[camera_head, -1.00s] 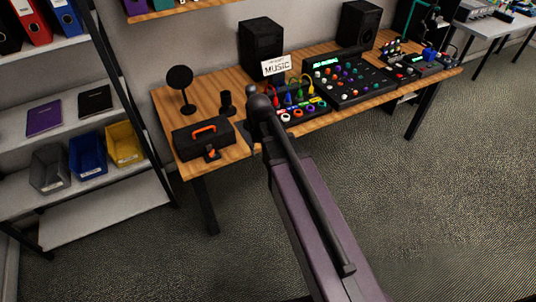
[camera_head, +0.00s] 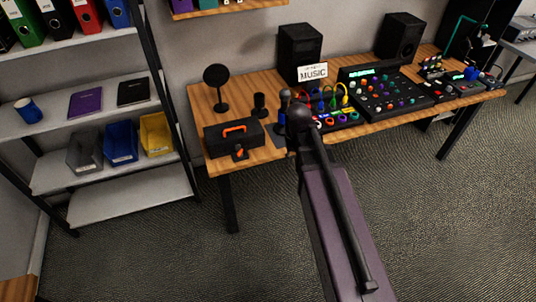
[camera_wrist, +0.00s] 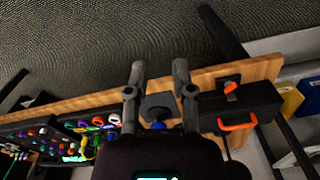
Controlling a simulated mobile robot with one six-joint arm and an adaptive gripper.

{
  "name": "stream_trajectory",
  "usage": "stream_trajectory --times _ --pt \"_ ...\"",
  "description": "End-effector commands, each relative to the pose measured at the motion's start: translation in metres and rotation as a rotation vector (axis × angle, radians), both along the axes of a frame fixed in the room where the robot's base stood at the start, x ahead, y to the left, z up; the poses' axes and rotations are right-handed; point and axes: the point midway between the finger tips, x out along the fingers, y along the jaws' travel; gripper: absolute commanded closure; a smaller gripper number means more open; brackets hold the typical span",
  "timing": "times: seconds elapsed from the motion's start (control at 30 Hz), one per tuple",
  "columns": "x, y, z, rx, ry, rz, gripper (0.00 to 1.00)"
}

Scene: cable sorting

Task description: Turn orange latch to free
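A black case (camera_head: 222,142) with an orange handle (camera_head: 235,129) sits on the left end of the wooden desk. A small orange latch (camera_head: 239,149) shows at the case's front, above a dark piece; its exact setting is too small to tell. In the wrist view the orange latch (camera_wrist: 231,87) and the case (camera_wrist: 245,108) lie right of my gripper (camera_wrist: 159,72). My gripper's two fingers are apart, with nothing held between them. It is not touching the latch. In the head view my arm hides the gripper.
The wooden desk (camera_head: 262,152) also holds a round-topped stand (camera_head: 216,78), a dark cylinder (camera_head: 259,105), a mixer with coloured cables (camera_head: 383,98), speakers (camera_head: 299,52) and a MUSIC sign (camera_head: 313,72). A shelf with bins (camera_head: 121,142) stands at left. The floor (camera_head: 440,210) ahead is clear.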

Motion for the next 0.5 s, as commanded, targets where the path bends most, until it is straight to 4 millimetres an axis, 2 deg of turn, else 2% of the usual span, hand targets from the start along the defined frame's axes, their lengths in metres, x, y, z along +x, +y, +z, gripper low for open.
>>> stream_trajectory --times 0.17,0.27,0.5 --pt "0.044 0.027 -0.004 0.000 0.000 -0.079 0.69" --pt "0.076 0.051 -0.006 0.000 0.000 -0.151 0.69" --pt "0.152 0.126 -0.013 0.001 0.000 -0.356 0.69"
